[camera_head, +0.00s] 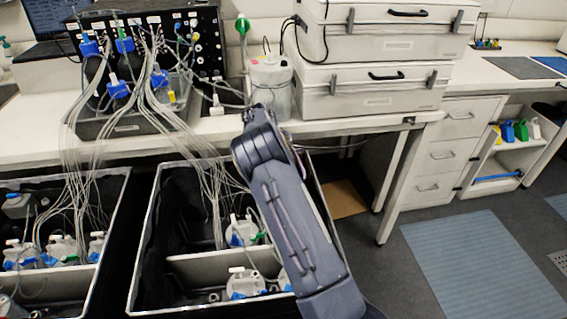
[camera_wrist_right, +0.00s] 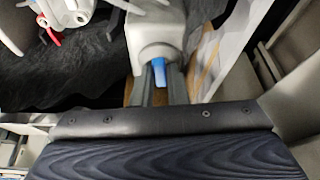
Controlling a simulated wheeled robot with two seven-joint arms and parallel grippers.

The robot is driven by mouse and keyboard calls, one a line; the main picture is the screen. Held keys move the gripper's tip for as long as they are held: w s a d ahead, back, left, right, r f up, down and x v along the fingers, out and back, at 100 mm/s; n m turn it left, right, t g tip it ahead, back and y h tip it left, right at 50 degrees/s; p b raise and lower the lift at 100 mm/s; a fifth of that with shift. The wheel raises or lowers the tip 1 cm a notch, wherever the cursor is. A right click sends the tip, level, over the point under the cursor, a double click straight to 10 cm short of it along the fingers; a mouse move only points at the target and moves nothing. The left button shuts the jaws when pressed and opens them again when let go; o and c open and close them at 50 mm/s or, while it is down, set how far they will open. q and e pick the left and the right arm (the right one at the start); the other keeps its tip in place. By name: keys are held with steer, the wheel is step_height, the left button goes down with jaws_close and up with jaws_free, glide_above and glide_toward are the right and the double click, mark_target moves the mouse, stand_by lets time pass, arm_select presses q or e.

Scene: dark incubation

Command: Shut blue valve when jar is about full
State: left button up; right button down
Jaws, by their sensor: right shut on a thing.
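In the right wrist view, my right gripper (camera_wrist_right: 160,75) is shut on a small blue valve (camera_wrist_right: 159,72). The valve sits at the end of a pale rounded fitting (camera_wrist_right: 160,28). I cannot tell its turn angle. In the head view my right arm crosses the right black-lined bin, and its gripper is hidden. White jars with blue parts stand in that bin, one at the front (camera_head: 245,283) and one behind (camera_head: 241,233). The fill level of the jars is not readable. My left gripper is not in view.
A translucent container (camera_head: 271,82) stands on the bench beside stacked white cases (camera_head: 375,88). Thin tubes (camera_head: 185,125) run from a tray of dark bottles down into the bins. Another bin (camera_head: 75,178) with jars stands at left. The floor at right is open.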

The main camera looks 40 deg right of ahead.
steer(key=c, duration=1.5)
jaws_free()
steer(key=shift+o, duration=0.3)
steer(key=shift+r, duration=0.2)
